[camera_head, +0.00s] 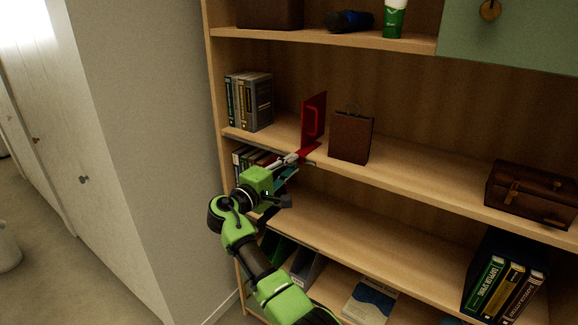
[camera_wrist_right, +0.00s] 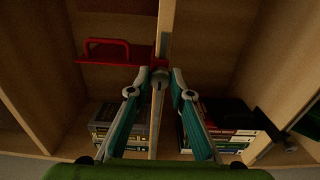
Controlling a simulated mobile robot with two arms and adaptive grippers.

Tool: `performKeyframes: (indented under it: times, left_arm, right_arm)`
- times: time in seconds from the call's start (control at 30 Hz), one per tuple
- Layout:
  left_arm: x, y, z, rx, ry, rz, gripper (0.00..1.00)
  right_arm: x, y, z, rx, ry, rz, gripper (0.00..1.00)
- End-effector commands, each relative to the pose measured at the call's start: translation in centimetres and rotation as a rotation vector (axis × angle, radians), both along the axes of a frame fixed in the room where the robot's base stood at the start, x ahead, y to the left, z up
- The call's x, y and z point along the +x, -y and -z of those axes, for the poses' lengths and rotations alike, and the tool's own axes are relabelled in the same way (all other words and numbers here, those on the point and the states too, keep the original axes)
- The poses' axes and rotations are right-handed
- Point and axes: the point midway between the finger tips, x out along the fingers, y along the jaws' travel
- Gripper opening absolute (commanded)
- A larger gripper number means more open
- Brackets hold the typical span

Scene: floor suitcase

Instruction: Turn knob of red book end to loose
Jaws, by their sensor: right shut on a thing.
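The red book end (camera_head: 314,118) stands upright on the middle shelf, with its red base reaching the shelf's front edge. It also shows in the right wrist view (camera_wrist_right: 107,50) at the upper left, with a red loop standing out from it. Its knob (camera_wrist_right: 158,79) sits at the shelf edge in the right wrist view. My right gripper (camera_head: 300,154) is at that edge, just below and in front of the red plate. In the right wrist view my right gripper (camera_wrist_right: 160,83) has its fingertips on both sides of the knob, shut on it. My left gripper is out of view.
Grey and dark books (camera_head: 249,101) stand left of the book end, and a brown bag (camera_head: 351,136) stands close on its right. A brown case (camera_head: 531,193) is farther right. More books are on the shelf below. The shelf between bag and case is clear.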

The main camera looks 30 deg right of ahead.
Motion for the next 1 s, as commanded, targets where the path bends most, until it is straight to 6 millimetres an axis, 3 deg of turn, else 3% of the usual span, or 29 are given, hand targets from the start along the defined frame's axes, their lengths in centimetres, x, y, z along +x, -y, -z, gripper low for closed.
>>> performKeyframes:
  times: [0.17,0.2,0.27,0.67,1.0]
  left_arm:
    - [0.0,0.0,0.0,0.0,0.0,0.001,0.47]
    - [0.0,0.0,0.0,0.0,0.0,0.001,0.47]
    - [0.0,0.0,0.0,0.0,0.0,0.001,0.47]
    - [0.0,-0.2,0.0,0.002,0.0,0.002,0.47]
    - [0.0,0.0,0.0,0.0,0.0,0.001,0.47]
  right_arm:
    - [0.0,0.2,-0.2,-0.003,0.001,0.003,0.0]
    - [0.0,0.2,-0.2,-0.003,0.001,0.003,0.25]
    - [0.0,0.2,-0.2,-0.003,0.001,0.003,0.37]
    - [-0.2,-0.4,0.0,-0.001,0.001,0.0,0.37]
    - [-2.5,-6.2,0.1,0.003,0.001,-0.003,0.37]
